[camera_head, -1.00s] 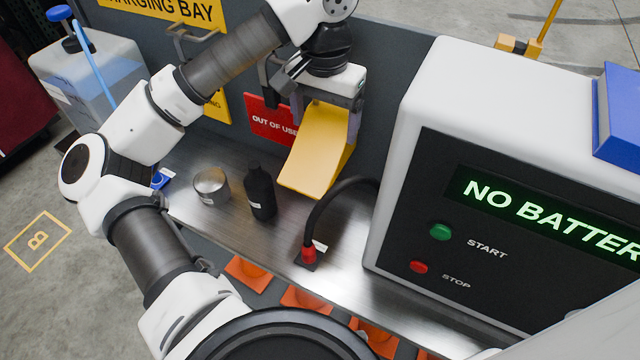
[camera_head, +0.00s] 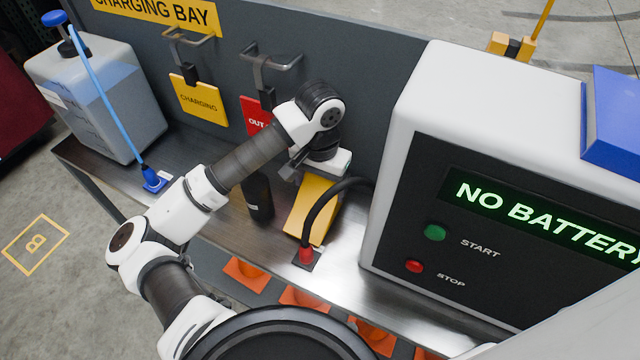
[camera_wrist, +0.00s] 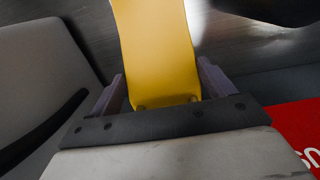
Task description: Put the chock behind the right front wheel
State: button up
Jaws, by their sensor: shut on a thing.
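The yellow chock (camera_head: 306,212) is in my gripper (camera_head: 318,172), low over the metal bench in front of the grey back panel. I cannot tell if it touches the bench. In the wrist view the chock (camera_wrist: 158,45) extends out from between the two purple-grey fingers of my gripper (camera_wrist: 160,92), which are shut on its near end. No wheel shows in either view.
A black bottle (camera_head: 258,197) stands close left of the chock. A black cable with a red plug (camera_head: 306,256) curves close by on the right. The white charger (camera_head: 400,190) stands right. A red tag (camera_head: 254,116) and yellow tag (camera_head: 196,98) hang behind.

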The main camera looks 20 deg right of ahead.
jog(key=shift+f, duration=0.55)
jog(key=shift+f+b, duration=0.2)
jog(key=shift+b, duration=0.1)
jog(key=o, duration=2)
jog(key=shift+r, duration=0.15)
